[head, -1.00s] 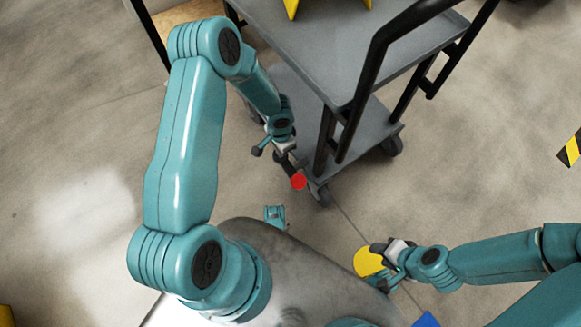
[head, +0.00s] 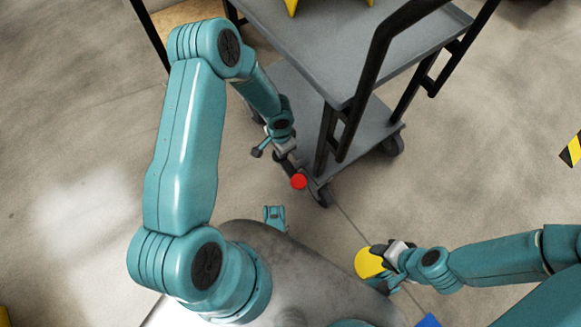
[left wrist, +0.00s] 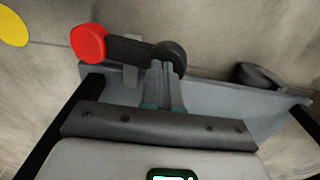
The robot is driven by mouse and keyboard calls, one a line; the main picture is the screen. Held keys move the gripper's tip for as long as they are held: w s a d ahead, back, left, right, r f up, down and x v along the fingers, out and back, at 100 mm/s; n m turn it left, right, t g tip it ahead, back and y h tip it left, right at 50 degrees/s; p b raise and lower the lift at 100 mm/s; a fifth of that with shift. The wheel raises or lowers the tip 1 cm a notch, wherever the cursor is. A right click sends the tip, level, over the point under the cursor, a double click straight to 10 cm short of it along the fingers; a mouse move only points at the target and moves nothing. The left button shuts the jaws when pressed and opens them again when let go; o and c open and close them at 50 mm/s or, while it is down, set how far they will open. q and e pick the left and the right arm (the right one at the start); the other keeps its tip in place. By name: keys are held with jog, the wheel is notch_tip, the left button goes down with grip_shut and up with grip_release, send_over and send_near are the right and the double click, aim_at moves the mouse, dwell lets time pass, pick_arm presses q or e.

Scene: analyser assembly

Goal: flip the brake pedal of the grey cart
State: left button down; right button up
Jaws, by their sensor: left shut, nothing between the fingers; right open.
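The grey cart (head: 370,140) stands at the upper middle of the head view. Its brake pedal (head: 299,181), a dark lever with a round red end, sticks out low at the near corner. In the left wrist view the pedal's red end (left wrist: 88,43) is left of my left gripper (left wrist: 165,68), and the dark lever runs right towards the fingers. This gripper is shut and empty, its tips close to the lever; I cannot tell whether they touch. In the head view it is partly hidden by its own arm. My right gripper (head: 388,255) is open at lower right, away from the cart.
A yellow disc (head: 368,263) is right beside my right gripper. A caster (head: 324,196) is close to the pedal. The cart's black handle (head: 372,75) rises above the lower deck. Black-and-yellow tape (head: 571,150) is at the right edge.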

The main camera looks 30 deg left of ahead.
pick_arm(q)
jog(key=shift+f+b, duration=0.7)
dwell(0.3)
jog(key=shift+r+p, duration=2.35)
jog(key=shift+r, duration=1.25)
